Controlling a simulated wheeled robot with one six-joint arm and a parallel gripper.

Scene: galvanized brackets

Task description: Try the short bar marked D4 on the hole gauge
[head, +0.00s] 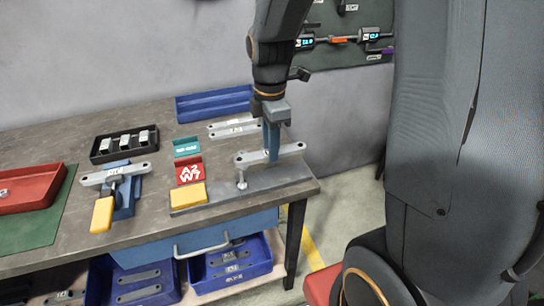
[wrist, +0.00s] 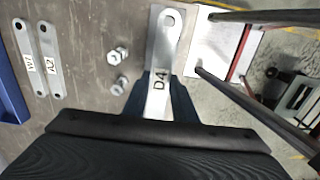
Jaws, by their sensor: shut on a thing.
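My gripper (head: 271,142) points down above the right end of the table, shut on a pale metal bar (head: 290,150). In the wrist view the bar (wrist: 167,45) is marked D4 and sits between the blue fingers, with a hole showing at its far end. In the head view the bar lies roughly level over a long grey plate (head: 215,198), which looks like the hole gauge. An upright metal pin (head: 241,181) stands below the bar's left end. I cannot tell whether the pin touches the bar or enters its hole.
A yellow block (head: 189,195) sits at the plate's left end. Red (head: 190,170) and teal (head: 187,147) label stands are close behind. Other bars (head: 233,128) lie behind the gripper, before a blue tray (head: 213,104). A clamp fixture (head: 124,198) holds another bar at left.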

